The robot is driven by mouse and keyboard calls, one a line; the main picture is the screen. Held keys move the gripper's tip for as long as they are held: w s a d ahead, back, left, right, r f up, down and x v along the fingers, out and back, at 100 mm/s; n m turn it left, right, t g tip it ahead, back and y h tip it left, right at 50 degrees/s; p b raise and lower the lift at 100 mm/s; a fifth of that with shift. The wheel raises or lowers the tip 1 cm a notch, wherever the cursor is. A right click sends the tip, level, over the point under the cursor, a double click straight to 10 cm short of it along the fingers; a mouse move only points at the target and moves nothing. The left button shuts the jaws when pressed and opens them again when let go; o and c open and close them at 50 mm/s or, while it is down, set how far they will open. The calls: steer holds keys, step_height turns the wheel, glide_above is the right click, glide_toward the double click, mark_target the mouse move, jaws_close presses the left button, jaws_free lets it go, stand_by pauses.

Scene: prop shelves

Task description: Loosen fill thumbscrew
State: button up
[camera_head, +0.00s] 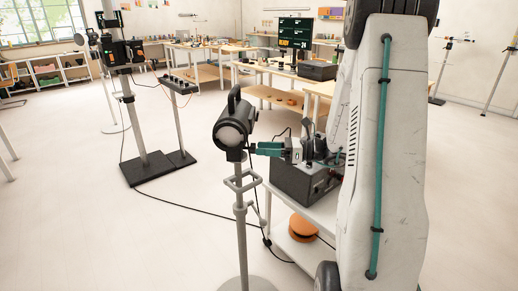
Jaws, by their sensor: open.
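A black lamp head (233,127) with a pale round front and a top handle sits on a grey stand (240,220), left of the picture's middle. My gripper (254,148), with green fingers, comes in from the right at the lower right side of the lamp head. It is open, with the fingertips close to the lamp's mount. The thumbscrew is too small to make out, and I cannot tell whether the fingers are around it or touching it.
A dark box (300,186) stands on a white shelf cart (305,252) just right of the lamp stand. An orange disc-shaped item (302,227) lies on its lower shelf. A black cable (185,205) crosses the floor. Open floor lies to the left.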

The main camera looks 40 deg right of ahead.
mark_target(251, 148)
steer(key=shift+x, duration=1.15)
steer(key=shift+c, duration=0.3)
steer(key=c, duration=0.9)
steer(key=shift+n, duration=0.3)
steer(key=n, duration=1)
